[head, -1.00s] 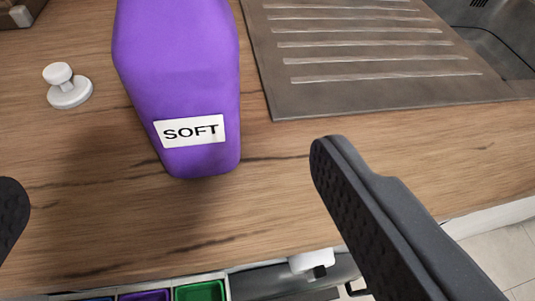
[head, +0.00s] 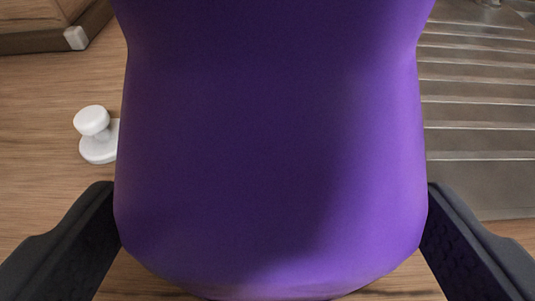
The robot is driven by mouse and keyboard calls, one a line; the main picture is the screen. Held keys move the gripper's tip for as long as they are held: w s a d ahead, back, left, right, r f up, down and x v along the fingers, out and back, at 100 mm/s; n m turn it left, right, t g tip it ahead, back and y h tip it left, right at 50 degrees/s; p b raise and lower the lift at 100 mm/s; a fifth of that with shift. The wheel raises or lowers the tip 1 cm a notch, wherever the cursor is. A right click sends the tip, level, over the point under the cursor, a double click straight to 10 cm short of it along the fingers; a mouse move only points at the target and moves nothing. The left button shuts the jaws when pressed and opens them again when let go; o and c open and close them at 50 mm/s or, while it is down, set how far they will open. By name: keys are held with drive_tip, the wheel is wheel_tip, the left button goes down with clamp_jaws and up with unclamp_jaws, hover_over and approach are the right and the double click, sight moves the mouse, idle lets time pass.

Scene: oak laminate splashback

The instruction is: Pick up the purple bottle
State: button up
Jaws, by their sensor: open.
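The purple bottle (head: 270,140) fills the middle of the head view, very close to the camera. Its top runs out of the frame and its label is not visible now. My gripper (head: 270,200) is open, with one dark finger at the bottle's left side and the other at its right side. The bottle stands between the two fingers. Both fingertips are at or very near its sides; I cannot tell whether they touch it.
A small white knob-shaped object (head: 97,135) is on the wooden worktop (head: 45,165) just left of the bottle. A grey ribbed drainboard (head: 480,125) lies to the right. A brown wooden item (head: 45,25) is at the top left.

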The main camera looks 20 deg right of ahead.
sight(269, 133)
drive_tip(key=x, duration=0.3)
drive_tip(key=shift+f+b, duration=0.1)
drive_tip(key=shift+b, duration=0.25)
drive_tip(key=shift+s+f, duration=0.15)
drive_tip(key=shift+f, duration=0.1)
drive_tip(key=c, duration=1.5)
drive_tip(key=shift+r, duration=0.1)
drive_tip(key=shift+r+p, duration=0.3)
drive_tip(key=shift+p, duration=0.05)
wheel_tip(269, 133, up, 3)
drive_tip(key=shift+r+p, duration=0.1)
drive_tip(key=shift+p, duration=0.85)
drive_tip(key=s+r+p, duration=0.1)
drive_tip(key=s, duration=1.4)
drive_tip(key=shift+d+r, duration=0.2)
drive_tip(key=shift+r, duration=0.1)
drive_tip(key=shift+s, duration=0.3)
clamp_jaws()
